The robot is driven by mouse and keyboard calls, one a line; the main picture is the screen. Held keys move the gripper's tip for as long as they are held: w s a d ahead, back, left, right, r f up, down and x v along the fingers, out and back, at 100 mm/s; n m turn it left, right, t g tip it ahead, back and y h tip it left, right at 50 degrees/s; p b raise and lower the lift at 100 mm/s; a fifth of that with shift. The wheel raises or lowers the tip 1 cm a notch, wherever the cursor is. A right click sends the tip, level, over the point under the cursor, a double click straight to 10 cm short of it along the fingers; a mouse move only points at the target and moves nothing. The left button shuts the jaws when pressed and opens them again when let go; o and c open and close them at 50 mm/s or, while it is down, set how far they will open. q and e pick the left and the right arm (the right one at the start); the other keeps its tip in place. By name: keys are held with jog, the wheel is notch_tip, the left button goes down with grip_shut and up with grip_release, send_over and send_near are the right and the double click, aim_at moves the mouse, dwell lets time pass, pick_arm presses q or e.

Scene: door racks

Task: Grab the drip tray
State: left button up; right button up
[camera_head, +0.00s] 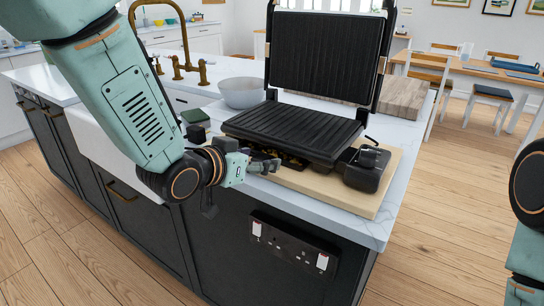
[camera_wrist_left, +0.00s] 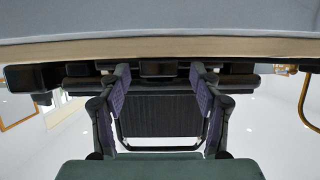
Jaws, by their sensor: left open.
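An open black contact grill (camera_head: 295,130) stands on a pale wooden board (camera_head: 345,207) at the counter's corner, its ribbed lid raised. A dark, shallow part with yellowish specks, probably the drip tray (camera_head: 292,161), shows low under the lower plate's front edge. My left gripper (camera_head: 272,164) is at this front edge, its fingers pointing toward the grill. In the left wrist view, which looks upside down, the gripper (camera_wrist_left: 160,74) is open, with a dark block (camera_wrist_left: 158,69) between its fingertips. I cannot tell whether they touch it. My right gripper is out of view.
A grey bowl (camera_head: 241,92) and a small green-topped item (camera_head: 195,117) stand left of the grill. A socket panel (camera_head: 292,243) is on the cabinet front below. Open floor lies to the right.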

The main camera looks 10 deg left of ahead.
pick_arm(q)
jog(key=shift+w+d+f, duration=0.1)
jog(key=shift+w+d, duration=0.15)
jog(key=shift+w, duration=0.1)
jog(key=shift+c, duration=0.5)
jog(key=shift+s+a, duration=0.15)
jog(key=c, duration=0.9)
jog(key=shift+c, duration=1.3)
jog(key=shift+r, duration=0.25)
